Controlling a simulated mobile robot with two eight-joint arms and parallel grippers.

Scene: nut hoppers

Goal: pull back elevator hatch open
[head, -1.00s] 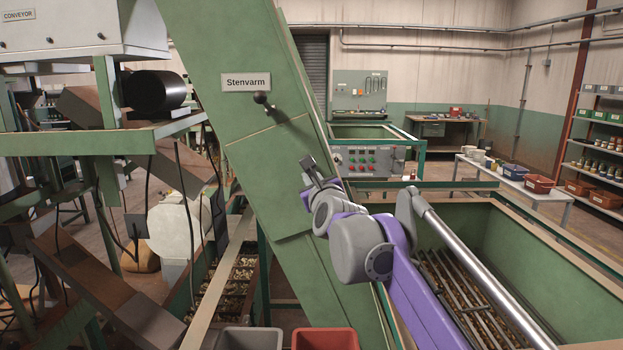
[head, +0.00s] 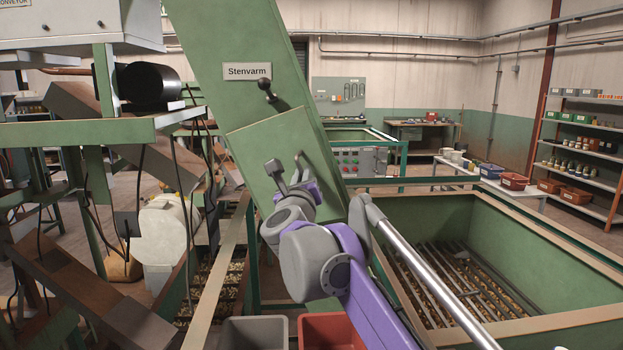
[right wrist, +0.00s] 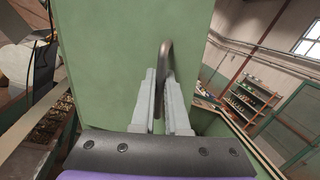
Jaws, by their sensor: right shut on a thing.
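The back elevator (head: 210,45) is a sloping green casing with a "Stenvarm" label. Its green hatch (head: 258,143) stands swung out from the casing, with its lower part away from it and its top near the casing. My right gripper (head: 290,180) is at the hatch's outer face, shut on its handle. In the right wrist view the dark curved handle (right wrist: 166,55) rises between the two grey fingers (right wrist: 163,105), in front of the green hatch panel (right wrist: 105,60). The opening behind the hatch is hidden. My left gripper is not in view.
A dark ball-ended lever (head: 266,86) sits on the casing above the hatch. A green hopper with slats (head: 560,255) is at the right. A grey bin (head: 254,322) and a red bin (head: 328,320) stand low in front. Conveyor machinery fills the left.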

